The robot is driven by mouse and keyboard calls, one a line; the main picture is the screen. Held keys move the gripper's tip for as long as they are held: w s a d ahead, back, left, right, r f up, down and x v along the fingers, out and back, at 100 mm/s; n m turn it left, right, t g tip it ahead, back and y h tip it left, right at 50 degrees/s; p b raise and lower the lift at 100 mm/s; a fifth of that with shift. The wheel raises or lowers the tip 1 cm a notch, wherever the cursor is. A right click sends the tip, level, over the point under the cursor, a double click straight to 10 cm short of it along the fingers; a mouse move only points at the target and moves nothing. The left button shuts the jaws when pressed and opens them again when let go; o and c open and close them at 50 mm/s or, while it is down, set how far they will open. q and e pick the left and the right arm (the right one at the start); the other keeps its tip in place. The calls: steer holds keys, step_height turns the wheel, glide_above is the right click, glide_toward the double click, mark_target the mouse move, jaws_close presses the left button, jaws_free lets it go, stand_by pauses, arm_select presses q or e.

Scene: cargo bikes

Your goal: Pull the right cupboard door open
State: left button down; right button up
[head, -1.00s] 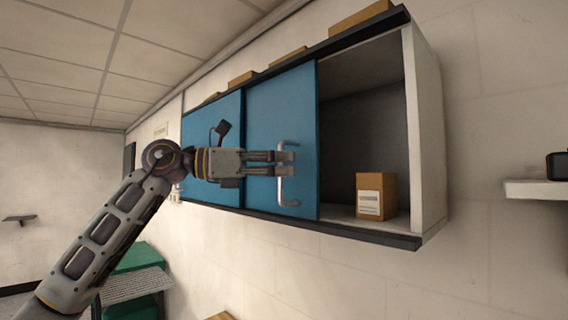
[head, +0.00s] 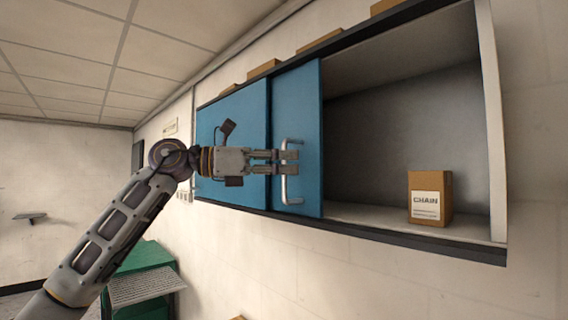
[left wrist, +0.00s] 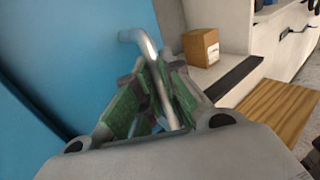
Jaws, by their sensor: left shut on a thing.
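The right cupboard door (head: 309,120) is a blue sliding panel on a wall cupboard. It stands partly slid to the left, overlapping the left blue door (head: 237,115), and the right part of the cupboard is open. My left gripper (head: 290,161) is shut on this handle. In the left wrist view the handle (left wrist: 152,50) runs between the green-padded fingers (left wrist: 155,100). My right gripper is in neither view.
A cardboard box labelled CHAIN (head: 430,198) stands inside the open cupboard. Several boxes (head: 264,68) lie on top of the cupboard. A dark rail (head: 400,238) runs along its lower edge. Green furniture (head: 148,258) stands below at the left.

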arm_select(q)
steer(key=c, duration=1.5)
jaws_free()
steer(key=shift+d, duration=0.1)
steer(key=shift+s+a, duration=0.4)
steer(key=shift+a, duration=1.6)
steer(key=shift+s+a, duration=0.45)
steer(key=shift+a, duration=1.5)
steer(key=shift+s+a, duration=0.4)
steer(key=shift+a, duration=1.6)
steer(key=shift+d, duration=0.1)
